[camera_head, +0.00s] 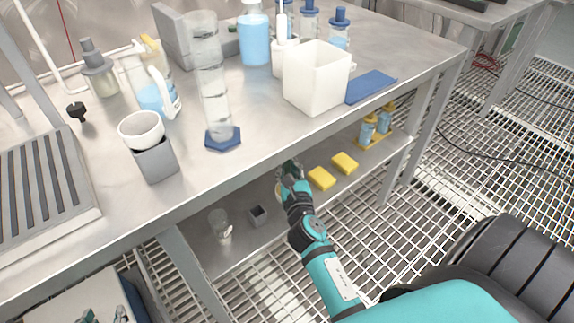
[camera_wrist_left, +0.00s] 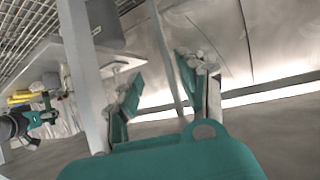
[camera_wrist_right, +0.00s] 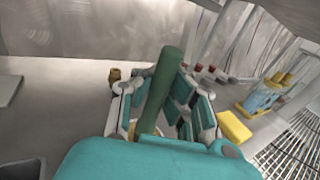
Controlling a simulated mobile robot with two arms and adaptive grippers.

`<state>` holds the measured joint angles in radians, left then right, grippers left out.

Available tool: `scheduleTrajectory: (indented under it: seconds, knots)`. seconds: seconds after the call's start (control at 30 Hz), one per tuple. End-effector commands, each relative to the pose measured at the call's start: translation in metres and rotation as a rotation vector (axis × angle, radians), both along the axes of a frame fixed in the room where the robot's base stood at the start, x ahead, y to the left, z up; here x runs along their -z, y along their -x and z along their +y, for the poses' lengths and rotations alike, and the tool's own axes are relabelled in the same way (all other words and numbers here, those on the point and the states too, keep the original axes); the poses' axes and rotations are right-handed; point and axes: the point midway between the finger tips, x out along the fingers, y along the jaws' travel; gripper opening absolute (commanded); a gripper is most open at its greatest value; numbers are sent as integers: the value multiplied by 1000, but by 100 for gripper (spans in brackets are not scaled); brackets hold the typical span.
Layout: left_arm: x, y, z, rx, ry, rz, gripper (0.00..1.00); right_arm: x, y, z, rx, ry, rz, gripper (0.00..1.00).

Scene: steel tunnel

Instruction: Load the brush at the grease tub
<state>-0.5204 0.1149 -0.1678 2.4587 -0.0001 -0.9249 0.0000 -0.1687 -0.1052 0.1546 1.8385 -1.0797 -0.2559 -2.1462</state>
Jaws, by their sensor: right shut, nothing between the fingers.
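My right gripper (camera_head: 290,170) reaches under the table edge, just above the lower shelf. My left gripper (camera_wrist_left: 160,85) is open and empty, low near the table legs. I cannot pick out the grease tub for certain. A white square tub (camera_head: 312,78) stands on the tabletop, its contents hidden.
The lower shelf holds yellow sponges (camera_head: 321,178), blue bottles (camera_head: 368,130), a small grey cup (camera_head: 258,216) and a clear glass (camera_head: 221,227). The tabletop (camera_head: 250,115) above is crowded, with a tall clear cylinder (camera_head: 211,85) near its front edge.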

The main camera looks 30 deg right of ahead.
Motion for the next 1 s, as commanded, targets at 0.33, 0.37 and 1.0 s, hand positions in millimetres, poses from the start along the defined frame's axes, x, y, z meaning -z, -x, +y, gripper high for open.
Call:
scheduleTrajectory:
  seconds: [0.33, 0.37, 1.0]
  knots:
    - [-2, -2, -1, 2, 4, -16, 40, 1, 0, 0, 0, 0, 0, 0]
    - [-2, -2, -1, 2, 5, -18, 40, 1, 0, 0, 0, 0, 0, 0]
    - [-9, -8, -4, 4, 15, -61, 40, 3, 0, 0, 0, 0, 0, 0]
